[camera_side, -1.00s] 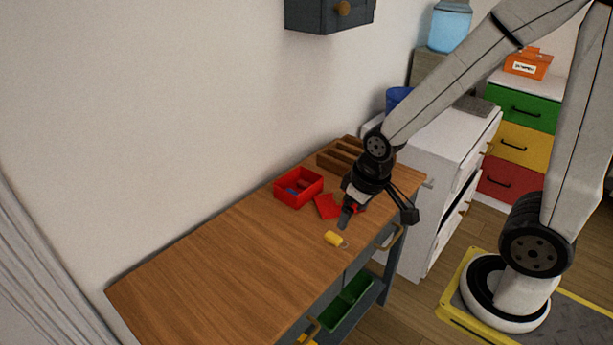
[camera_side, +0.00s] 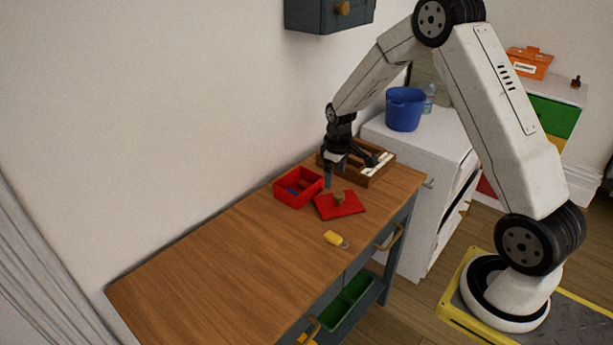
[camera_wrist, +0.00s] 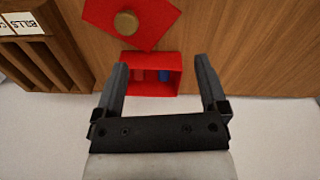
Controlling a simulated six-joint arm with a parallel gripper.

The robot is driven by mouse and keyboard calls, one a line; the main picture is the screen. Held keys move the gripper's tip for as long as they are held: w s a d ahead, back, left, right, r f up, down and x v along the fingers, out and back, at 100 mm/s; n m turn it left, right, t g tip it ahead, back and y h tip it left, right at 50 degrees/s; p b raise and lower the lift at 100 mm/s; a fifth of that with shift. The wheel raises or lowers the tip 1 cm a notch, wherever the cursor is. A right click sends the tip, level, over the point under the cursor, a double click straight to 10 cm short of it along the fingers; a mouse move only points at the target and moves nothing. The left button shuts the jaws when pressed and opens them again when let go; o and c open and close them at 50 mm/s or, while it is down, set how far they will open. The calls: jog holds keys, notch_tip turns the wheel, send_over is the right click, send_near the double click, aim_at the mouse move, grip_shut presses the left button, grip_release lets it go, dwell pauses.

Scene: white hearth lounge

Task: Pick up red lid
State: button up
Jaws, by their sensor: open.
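The red lid (camera_side: 340,206) lies flat on the wooden table, a square plate with a round tan knob on top. In the wrist view the red lid (camera_wrist: 148,22) is at the top, beyond the fingertips, cut by the frame edge. The open red box (camera_side: 298,188) stands beside it, with blue and red items inside. It also shows between my fingers in the wrist view (camera_wrist: 152,90). My gripper (camera_side: 328,180) is open and empty, pointing down above the table near the box and the wooden organizer, apart from the lid.
A wooden organizer (camera_side: 381,171) with labelled compartments stands at the back of the table (camera_side: 220,260), close to my gripper. A yellow tag (camera_side: 334,238) lies near the front edge. The wall borders the table's back. The table's left part is clear.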

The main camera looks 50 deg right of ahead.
send_over(339, 194)
notch_tip(339, 194, down, 4)
jog(key=shift+d+r+g, duration=0.1)
jog(key=shift+d+g, duration=0.05)
jog(key=shift+g, duration=0.15)
jog(key=shift+f, duration=3.9)
grip_shut()
